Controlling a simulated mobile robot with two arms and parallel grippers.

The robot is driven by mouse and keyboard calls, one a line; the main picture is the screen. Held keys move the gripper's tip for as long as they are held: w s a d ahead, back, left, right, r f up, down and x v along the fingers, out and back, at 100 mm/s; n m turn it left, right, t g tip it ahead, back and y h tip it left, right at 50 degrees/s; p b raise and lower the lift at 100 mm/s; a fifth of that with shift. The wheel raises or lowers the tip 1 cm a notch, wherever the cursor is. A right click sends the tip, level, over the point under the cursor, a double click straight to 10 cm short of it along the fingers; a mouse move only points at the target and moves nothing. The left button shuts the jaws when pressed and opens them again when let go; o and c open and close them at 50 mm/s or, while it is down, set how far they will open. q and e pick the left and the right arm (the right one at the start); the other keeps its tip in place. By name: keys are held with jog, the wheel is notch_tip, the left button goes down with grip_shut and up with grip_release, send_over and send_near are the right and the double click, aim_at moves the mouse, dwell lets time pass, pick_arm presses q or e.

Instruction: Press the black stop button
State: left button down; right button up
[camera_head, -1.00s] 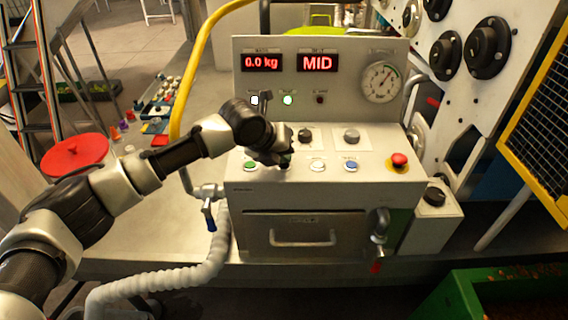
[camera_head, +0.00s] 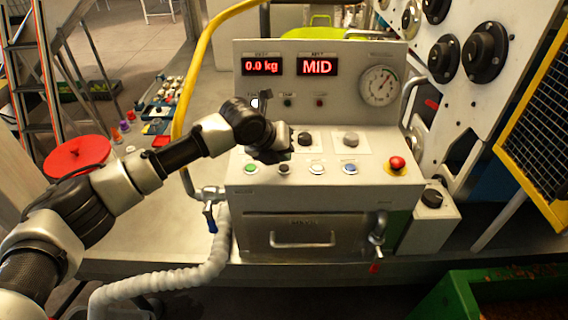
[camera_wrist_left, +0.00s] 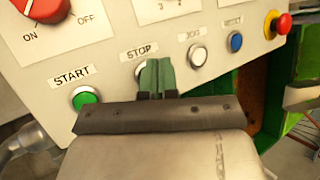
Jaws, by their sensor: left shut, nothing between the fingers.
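The black stop button (camera_head: 284,169) is on the sloped front of the grey press console, between the green start button (camera_head: 250,168) and a white button. My left gripper (camera_head: 272,155) is just above and behind the stop button in the head view, apart from it in the picture. In the left wrist view my shut, empty fingers (camera_wrist_left: 157,78) cover most of the stop button, below the STOP label (camera_wrist_left: 139,51); only part of its pale ring shows. I cannot tell from there whether they touch. The right gripper is not in view.
The white jog button (camera_head: 317,168), blue button (camera_head: 349,168) and red mushroom button (camera_head: 397,163) lie to the right. Knobs (camera_head: 305,139) stand above the row. The displays (camera_head: 317,64) read 0.0 kg and MID. A yellow hose (camera_head: 184,90) rises at the left.

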aim_at(283, 166)
pick_arm(q)
notch_tip(283, 166, up, 5)
jog(key=p, duration=0.4)
dwell(0.3)
dwell(0.5)
